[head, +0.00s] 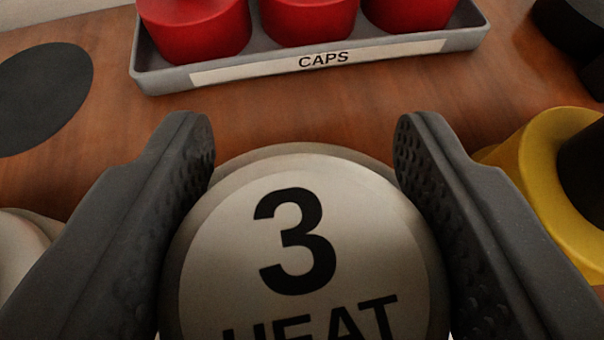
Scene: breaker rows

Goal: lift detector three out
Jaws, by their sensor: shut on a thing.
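Detector three (345,245) is a round off-white disc with a black "3" and the word "HEAT", cut off by the bottom edge of the head view. My gripper (305,165) has its two dark, dimpled fingers on the left and right sides of the detector, shut on it. The detector's lower part is out of view, so I cannot tell whether it sits in a base or is raised.
A grey tray (235,76) labelled "CAPS" holds several red caps (308,20) at the back. A yellow ring-shaped thing (540,160) stands close on the right. A white round thing (22,245) is at the left edge. A dark disc (42,97) lies on the wooden surface.

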